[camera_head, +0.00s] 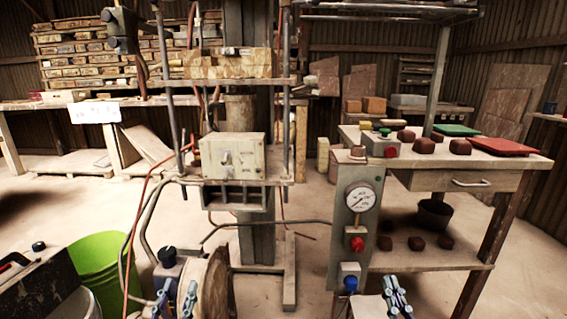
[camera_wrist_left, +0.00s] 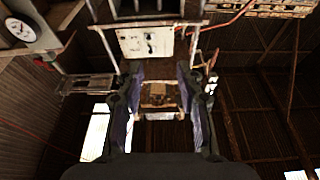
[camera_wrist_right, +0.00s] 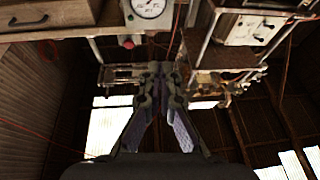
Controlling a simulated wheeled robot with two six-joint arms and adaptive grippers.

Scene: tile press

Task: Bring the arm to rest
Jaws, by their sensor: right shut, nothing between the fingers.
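My left gripper (camera_head: 175,298) is low at the bottom of the head view, left of centre. In the left wrist view its two fingers (camera_wrist_left: 158,88) stand apart with nothing between them. My right gripper (camera_head: 397,297) is low at the bottom right of the head view, in front of the workbench. In the right wrist view its fingertips (camera_wrist_right: 161,80) meet and hold nothing. Most of both arms is out of the head view. The grey press (camera_head: 232,156) with its control box stands ahead, beyond both grippers.
A panel with a gauge (camera_head: 361,198), a red button (camera_head: 356,244) and a blue button (camera_head: 351,283) stands close to my right gripper. The workbench (camera_head: 440,182) holds brown lumps, a green tray (camera_head: 457,130) and a red tray (camera_head: 505,147). A green bucket (camera_head: 97,257) stands at left.

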